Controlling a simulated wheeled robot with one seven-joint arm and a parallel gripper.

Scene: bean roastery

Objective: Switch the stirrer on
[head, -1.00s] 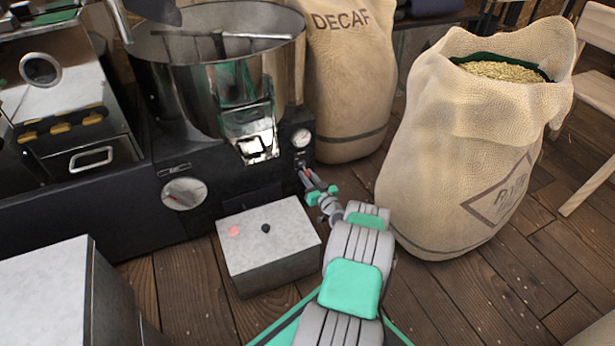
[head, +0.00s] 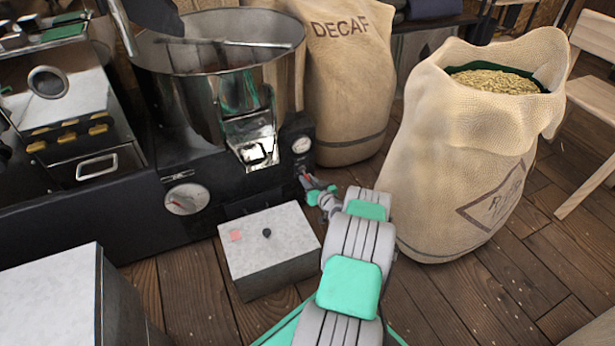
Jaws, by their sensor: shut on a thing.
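The stirrer is the shiny metal drum (head: 205,110) with a stirring arm (head: 222,42) across its top, on a black machine body (head: 235,183). My gripper (head: 307,180) is at the right end of the machine's front, just below a small round gauge (head: 301,145). It is small in the picture and partly hidden by my wrist. It is shut on a small control there, with a bit of red showing, which looks like the stirrer switch. The switch's exact position is too small to tell.
A grey box (head: 275,270) with a reddish square and a black knob stands left of my arm. A large burlap sack of beans (head: 440,170) stands close on the right. A DECAF sack (head: 345,100) stands behind. Another grey box (head: 50,295) is at lower left.

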